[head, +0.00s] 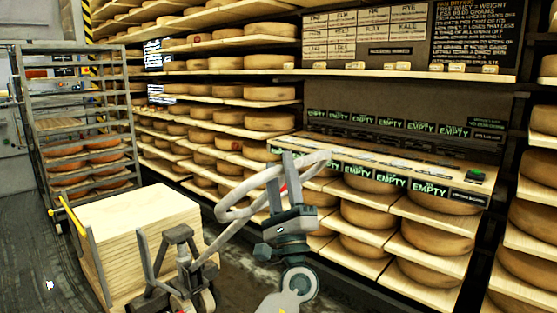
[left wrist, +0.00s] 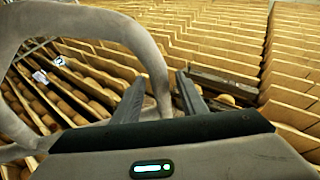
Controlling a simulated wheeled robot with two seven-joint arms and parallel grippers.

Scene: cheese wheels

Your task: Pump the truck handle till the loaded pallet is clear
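The pallet truck stands at lower left in the head view. Its pale grey looped handle (head: 234,213) leans up to the right from the dark mast. The loop also fills the upper left of the left wrist view (left wrist: 88,22). A block of stacked pale boards (head: 140,225) sits as the load behind the mast; the pallet's underside and its gap to the floor are hidden. My left gripper (head: 284,176) is at the handle's loop, fingers pointing up. In the left wrist view, its fingers (left wrist: 160,88) stand either side of the bar, with narrow gaps visible. My right gripper is out of view.
A long shelf rack (head: 410,70) of cheese wheels runs along the right and back, close behind the handle. A metal rack trolley (head: 45,140) with cheeses stands at far left. Dark floor (head: 35,265) is clear at lower left.

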